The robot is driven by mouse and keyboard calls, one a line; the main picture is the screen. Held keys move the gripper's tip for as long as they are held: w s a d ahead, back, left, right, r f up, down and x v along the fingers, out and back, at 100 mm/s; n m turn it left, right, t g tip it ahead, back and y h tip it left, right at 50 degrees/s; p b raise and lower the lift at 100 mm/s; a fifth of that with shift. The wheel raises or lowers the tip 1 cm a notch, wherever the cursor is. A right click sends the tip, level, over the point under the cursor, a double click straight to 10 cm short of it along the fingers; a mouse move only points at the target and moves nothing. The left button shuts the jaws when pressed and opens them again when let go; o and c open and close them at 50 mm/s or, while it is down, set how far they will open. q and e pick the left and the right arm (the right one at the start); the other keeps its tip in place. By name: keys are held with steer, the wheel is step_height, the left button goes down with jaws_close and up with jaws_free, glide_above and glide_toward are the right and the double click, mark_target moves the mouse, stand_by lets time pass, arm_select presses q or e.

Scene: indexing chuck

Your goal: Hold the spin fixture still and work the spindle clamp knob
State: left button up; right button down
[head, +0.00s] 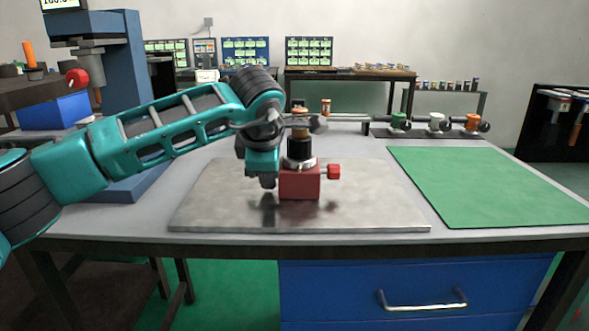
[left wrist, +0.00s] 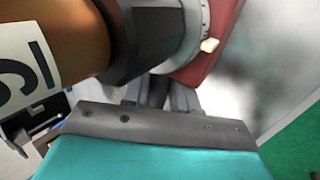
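The spin fixture is a red block (head: 300,184) with a black spindle body (head: 300,150) standing upright on it. A red clamp knob (head: 333,171) sticks out of its right side. An orange-brown part shows above the spindle. My left gripper (head: 268,192) points down beside the block's left side, overlapping its left edge. In the left wrist view, the red block (left wrist: 212,55) and the grey spindle collar (left wrist: 165,35) are close, with an orange labelled cylinder (left wrist: 60,50) at left. The finger ends are mostly hidden behind the collar, so grip and contact are unclear. My right gripper is out of view.
The fixture stands on a metal plate (head: 380,205) on the grey table. A green mat (head: 490,185) lies clear at right. A rack with several coloured tools (head: 430,130) stands behind it. A blue press-like machine (head: 118,75) stands at left.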

arm_select(q)
jaws_close()
steer(key=shift+f, duration=0.2)
stand_by(1.0)
